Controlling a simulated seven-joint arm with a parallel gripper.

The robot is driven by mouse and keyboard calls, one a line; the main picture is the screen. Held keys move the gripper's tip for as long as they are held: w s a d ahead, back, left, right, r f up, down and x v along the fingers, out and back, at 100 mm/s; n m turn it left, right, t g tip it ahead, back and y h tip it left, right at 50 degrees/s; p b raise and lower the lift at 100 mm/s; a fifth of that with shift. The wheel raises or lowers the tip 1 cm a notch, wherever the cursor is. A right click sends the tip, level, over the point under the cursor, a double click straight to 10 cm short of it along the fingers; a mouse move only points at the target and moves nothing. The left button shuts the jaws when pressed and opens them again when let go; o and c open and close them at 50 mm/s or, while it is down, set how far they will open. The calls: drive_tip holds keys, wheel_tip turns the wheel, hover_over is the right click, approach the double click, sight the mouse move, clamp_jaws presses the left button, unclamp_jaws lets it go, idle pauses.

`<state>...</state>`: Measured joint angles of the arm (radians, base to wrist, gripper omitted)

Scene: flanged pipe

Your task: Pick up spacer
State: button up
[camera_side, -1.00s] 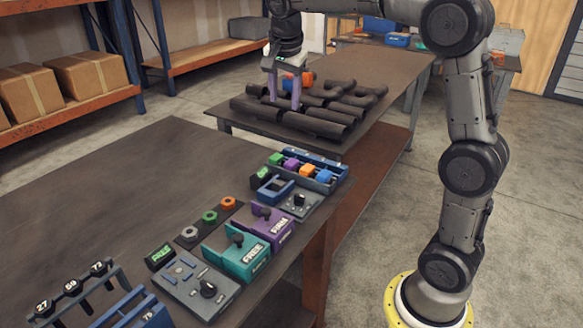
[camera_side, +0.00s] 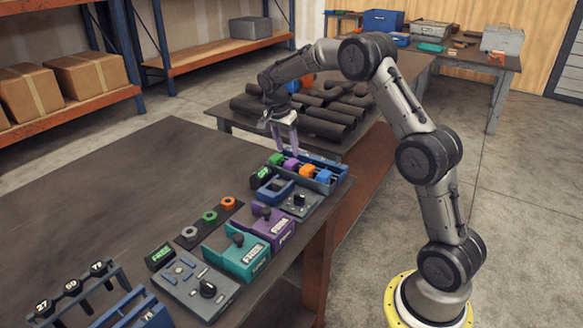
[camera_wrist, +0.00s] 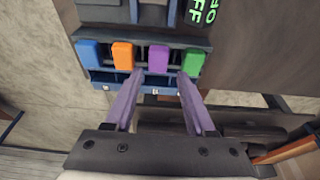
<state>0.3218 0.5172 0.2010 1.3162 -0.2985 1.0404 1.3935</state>
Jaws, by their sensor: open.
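My gripper (camera_side: 286,148) is open and empty, its two purple fingers pointing down just above the blue rack (camera_side: 335,181) on the near bench. The rack holds a green block (camera_side: 275,159), a purple block (camera_side: 291,165), an orange block (camera_side: 307,171) and a blue block (camera_side: 323,176). In the wrist view, the purple block (camera_wrist: 158,58) appears between and beyond the fingertips (camera_wrist: 160,76), with the green block (camera_wrist: 191,62) at the right finger. A grey ring (camera_side: 189,232), a green ring (camera_side: 210,216) and an orange ring (camera_side: 229,202) sit on a dark strip. I cannot tell which piece is the spacer.
A teal fixture (camera_side: 238,258), a purple fixture (camera_side: 264,228) and a grey control box (camera_side: 197,286) stand along the near bench. Dark pipes (camera_side: 315,122) lie on the bench behind. The near bench's left part (camera_side: 120,195) is clear.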

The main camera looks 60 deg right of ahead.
sight(292, 162)
drive_tip(key=shift+x, duration=2.9)
drive_tip(key=shift+s+d+r, duration=0.1)
drive_tip(key=shift+s, duration=0.05)
clamp_jaws()
